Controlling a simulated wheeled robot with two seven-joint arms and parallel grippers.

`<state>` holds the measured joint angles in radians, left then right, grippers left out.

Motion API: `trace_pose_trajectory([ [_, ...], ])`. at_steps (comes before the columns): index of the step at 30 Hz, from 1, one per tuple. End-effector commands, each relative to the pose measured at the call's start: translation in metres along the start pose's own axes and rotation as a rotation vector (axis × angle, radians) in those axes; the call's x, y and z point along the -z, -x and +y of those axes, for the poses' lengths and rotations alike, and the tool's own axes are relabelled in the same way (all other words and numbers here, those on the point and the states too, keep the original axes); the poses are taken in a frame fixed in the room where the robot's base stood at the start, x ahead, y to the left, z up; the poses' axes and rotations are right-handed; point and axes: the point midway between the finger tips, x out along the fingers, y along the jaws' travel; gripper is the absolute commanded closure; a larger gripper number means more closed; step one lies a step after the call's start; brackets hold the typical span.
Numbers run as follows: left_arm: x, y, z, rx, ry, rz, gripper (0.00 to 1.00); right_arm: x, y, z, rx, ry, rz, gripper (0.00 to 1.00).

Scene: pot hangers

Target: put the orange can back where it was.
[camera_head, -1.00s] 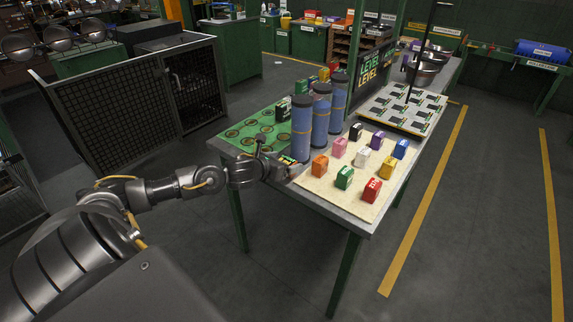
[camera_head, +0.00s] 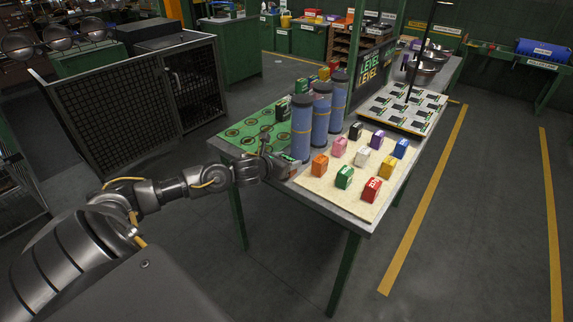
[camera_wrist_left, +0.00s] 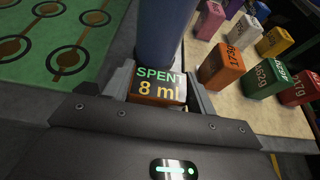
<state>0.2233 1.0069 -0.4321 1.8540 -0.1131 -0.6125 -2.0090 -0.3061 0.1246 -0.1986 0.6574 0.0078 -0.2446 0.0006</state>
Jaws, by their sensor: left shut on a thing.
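My left gripper (camera_head: 284,164) is shut on a small can (camera_wrist_left: 158,86) at the table's near left edge. In the left wrist view the can sits between the fingers; its dark top label reads "SPENT 8 ml", and its sides look brown-orange, so it appears to be the orange can. The foot of a blue cylinder (camera_wrist_left: 163,35) is just beyond it; whether they touch is unclear. The green board (camera_head: 246,134) with ringed circles lies left of the gripper. Whether the can touches the table is hidden. My right gripper is not in view.
Three tall blue cylinders (camera_head: 321,115) stand in a row beyond the gripper. A beige mat (camera_head: 335,188) to the right holds several coloured blocks, including an orange block (camera_head: 320,165). Small coloured cans (camera_head: 324,73) stand behind the cylinders. Much of the green board is bare.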

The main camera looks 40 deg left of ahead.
Motion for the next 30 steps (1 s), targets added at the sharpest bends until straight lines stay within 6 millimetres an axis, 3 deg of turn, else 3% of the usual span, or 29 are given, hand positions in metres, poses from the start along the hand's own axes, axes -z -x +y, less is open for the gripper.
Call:
trace_pose_trajectory([
  [7,-0.011,0.004,0.0,0.0,-0.001,-0.003,0.77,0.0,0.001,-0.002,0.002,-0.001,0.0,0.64],
  [12,-0.034,0.015,0.0,0.0,-0.004,-0.006,0.77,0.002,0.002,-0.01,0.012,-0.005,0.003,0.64],
  [20,-0.069,0.082,-0.017,0.001,-0.009,-0.004,0.77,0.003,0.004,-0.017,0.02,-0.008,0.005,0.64],
  [24,-0.066,0.118,-0.029,0.002,-0.009,0.001,0.77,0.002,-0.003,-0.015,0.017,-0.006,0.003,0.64],
  [30,-0.068,0.154,-0.041,0.001,-0.006,0.0,0.77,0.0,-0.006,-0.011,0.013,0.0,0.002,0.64],
])
